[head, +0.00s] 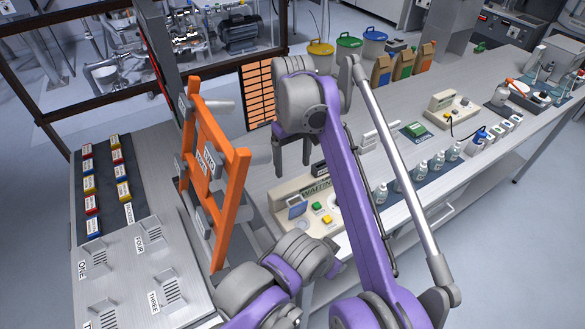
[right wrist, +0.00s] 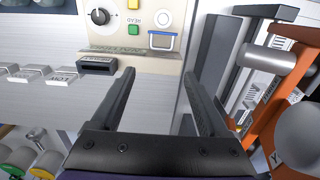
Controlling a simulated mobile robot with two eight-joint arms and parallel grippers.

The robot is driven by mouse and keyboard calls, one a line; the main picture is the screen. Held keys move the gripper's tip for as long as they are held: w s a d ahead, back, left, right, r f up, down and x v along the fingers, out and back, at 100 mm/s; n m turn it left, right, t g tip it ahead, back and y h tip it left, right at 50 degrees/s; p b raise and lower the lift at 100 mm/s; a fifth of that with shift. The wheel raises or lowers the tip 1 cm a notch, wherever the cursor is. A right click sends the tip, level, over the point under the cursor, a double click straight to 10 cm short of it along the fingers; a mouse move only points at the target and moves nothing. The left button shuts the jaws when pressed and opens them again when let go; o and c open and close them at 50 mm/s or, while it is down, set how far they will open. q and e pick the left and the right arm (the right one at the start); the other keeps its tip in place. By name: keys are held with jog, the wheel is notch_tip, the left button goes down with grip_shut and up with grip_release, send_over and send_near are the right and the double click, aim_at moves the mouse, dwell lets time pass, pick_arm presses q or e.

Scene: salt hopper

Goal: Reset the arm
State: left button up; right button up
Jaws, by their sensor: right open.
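My right arm, purple and grey, reaches over the bench (head: 237,172) in the head view. Its gripper (head: 293,153) points down beside the orange frame, above the back of the beige control box (head: 300,188). In the right wrist view, the two dark fingers (right wrist: 165,100) are spread wide with nothing between them. The control box (right wrist: 165,52), with a dial, green and yellow buttons and a blue-edged square, lies beyond the fingertips there. The box is partly hidden behind my arm in the head view. My left gripper is in neither view.
An orange frame (head: 239,185) with grey rollers stands left of my right gripper, close to it. A slotted metal plate (head: 120,262) and a dark mat (head: 108,183) with coloured blocks lie at left. Several bottles (head: 437,163) stand to the right.

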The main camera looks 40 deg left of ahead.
jog(key=shift+s, duration=0.1)
dwell(0.4)
jog(key=w+d+r+m+t+y, duration=0.1)
jog(key=w+d+m, duration=0.25)
jog(key=d, duration=1.05)
jog(key=w+d+m+t, duration=0.1)
jog(key=w+d+m, duration=0.3)
jog(key=d, duration=0.9)
jog(key=s+d+f+m+t, duration=0.1)
jog(key=s+d+f+m, duration=0.15)
jog(key=d, duration=0.65)
jog(key=s+d+f+m+t, duration=0.1)
jog(key=s+d+f, duration=0.2)
jog(key=d, duration=0.6)
jog(key=s+d+f+m+t+h, duration=0.1)
jog(key=s+d+f+m+t, duration=0.1)
jog(key=s+d+f, duration=0.6)
jog(key=shift+s+d+f+m, duration=0.35)
jog(key=shift+d+f+m, duration=0.2)
jog(key=shift+m, duration=0.35)
